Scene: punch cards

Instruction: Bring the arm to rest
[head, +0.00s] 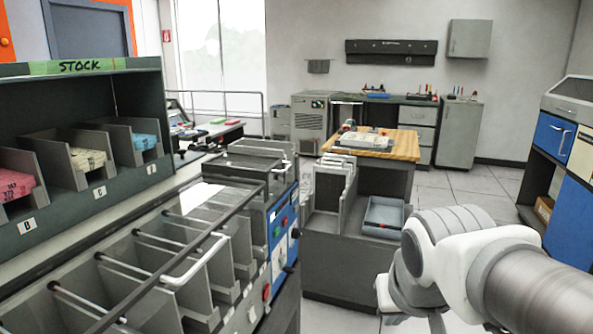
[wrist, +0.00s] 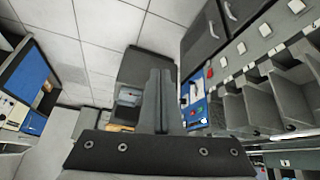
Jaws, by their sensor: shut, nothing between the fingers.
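My arm (head: 450,258), white and grey, reaches in from the lower right of the head view, bent with its wrist pointing down. The gripper end is mostly cut off by the bottom edge there. In the wrist view my gripper (wrist: 160,76) shows as two dark fingers pressed together above a dark screwed bar. Nothing is held between them. The gripper appears clear of the furniture, over the open floor side.
A card sorter (head: 185,240) with open pockets runs along the left. A stock shelf (head: 80,68) holds card stacks behind it. A grey cabinet with a blue-grey tray (head: 385,216) stands ahead, near my arm. A blue-doored unit (head: 553,137) is at right. Floor (head: 490,185) between is clear.

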